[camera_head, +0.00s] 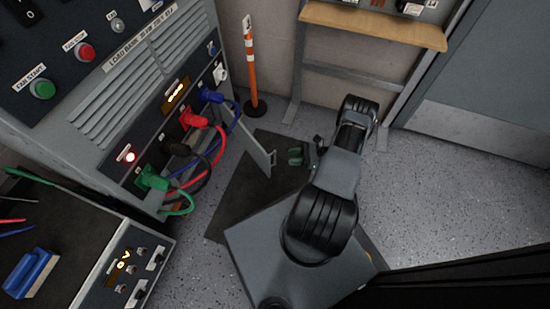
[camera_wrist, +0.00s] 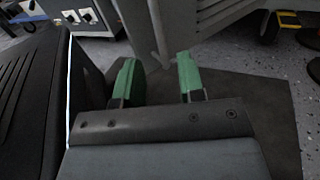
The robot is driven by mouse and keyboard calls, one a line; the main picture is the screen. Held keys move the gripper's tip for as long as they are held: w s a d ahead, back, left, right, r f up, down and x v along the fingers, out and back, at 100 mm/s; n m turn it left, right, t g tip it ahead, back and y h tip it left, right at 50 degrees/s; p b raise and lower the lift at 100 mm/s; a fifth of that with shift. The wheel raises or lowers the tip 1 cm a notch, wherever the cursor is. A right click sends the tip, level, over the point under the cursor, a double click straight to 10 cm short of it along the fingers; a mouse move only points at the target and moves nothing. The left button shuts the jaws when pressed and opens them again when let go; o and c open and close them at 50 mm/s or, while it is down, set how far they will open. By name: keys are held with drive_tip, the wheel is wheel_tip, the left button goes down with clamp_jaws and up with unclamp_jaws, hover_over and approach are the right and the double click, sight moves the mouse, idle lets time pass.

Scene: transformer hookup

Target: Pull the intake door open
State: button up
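A thin grey door panel (camera_head: 255,152) stands out at an angle from the lower right side of the grey load bank cabinet; it looks like the intake door, partly open. My gripper (camera_head: 295,157) is just to the right of its free edge, with green fingertips. In the wrist view my gripper (camera_wrist: 158,80) has its two fingers clearly apart, with nothing held between them. A narrow grey panel (camera_wrist: 142,25), likely the same door, shows beyond the fingers, its lower end seen between them. I cannot tell whether a finger touches it.
Red, blue, black and green cables (camera_head: 215,150) hang from the load bank front near the door. A dark mat (camera_head: 245,195) lies under it. An orange-white post (camera_head: 251,70) stands behind. A wooden-topped bench (camera_head: 370,25) is at the back. Floor at right is clear.

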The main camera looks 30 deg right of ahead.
sight(275, 163)
drive_tip(key=b+x, duration=0.1)
drive_tip(key=x, duration=0.6)
drive_tip(key=shift+w+a, duration=0.15)
drive_tip(key=shift+a, duration=0.2)
clamp_jaws()
